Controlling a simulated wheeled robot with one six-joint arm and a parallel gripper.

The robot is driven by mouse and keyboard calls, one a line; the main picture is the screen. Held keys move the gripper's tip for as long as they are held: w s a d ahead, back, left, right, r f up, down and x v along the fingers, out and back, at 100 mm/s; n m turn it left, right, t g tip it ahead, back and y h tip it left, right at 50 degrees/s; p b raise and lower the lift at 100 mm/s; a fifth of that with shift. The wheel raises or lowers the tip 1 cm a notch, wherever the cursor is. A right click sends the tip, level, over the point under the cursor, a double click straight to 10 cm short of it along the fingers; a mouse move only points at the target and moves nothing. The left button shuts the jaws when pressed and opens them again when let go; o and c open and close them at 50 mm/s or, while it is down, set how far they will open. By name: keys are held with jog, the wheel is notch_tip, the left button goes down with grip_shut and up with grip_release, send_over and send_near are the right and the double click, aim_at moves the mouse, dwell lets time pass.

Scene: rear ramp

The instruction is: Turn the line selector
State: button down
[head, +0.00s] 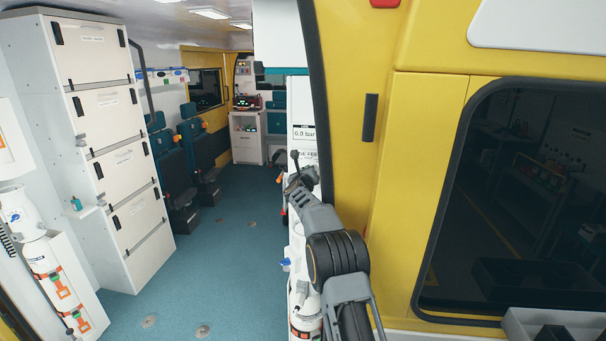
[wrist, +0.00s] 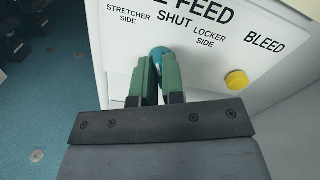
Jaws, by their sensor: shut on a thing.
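The line selector (wrist: 160,53) is a teal knob on a white panel (wrist: 215,60), below the word SHUT. STRETCHER SIDE is printed to its left and LOCKER SIDE to its right. My gripper (wrist: 158,72) has its two green fingers shut on the selector, one on either side. Most of the selector is hidden between the fingers, so its pointing direction cannot be read. In the head view my gripper (head: 295,172) is at the white panel (head: 303,128) just inside the doorway; the selector cannot be made out there.
A yellow button (wrist: 237,80) sits below BLEED, right of my gripper. The yellow door pillar (head: 350,110) stands close to the right of my arm. White lockers (head: 105,150) line the left wall. The blue floor (head: 225,265) between is clear.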

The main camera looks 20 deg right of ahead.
jog(key=shift+a+r+n, duration=0.1)
jog(key=shift+n, duration=1.9)
jog(key=c, duration=1.2)
grip_release()
jog(key=shift+w+a, duration=0.1)
jog(key=b+v, duration=0.6)
jog(key=v, duration=0.8)
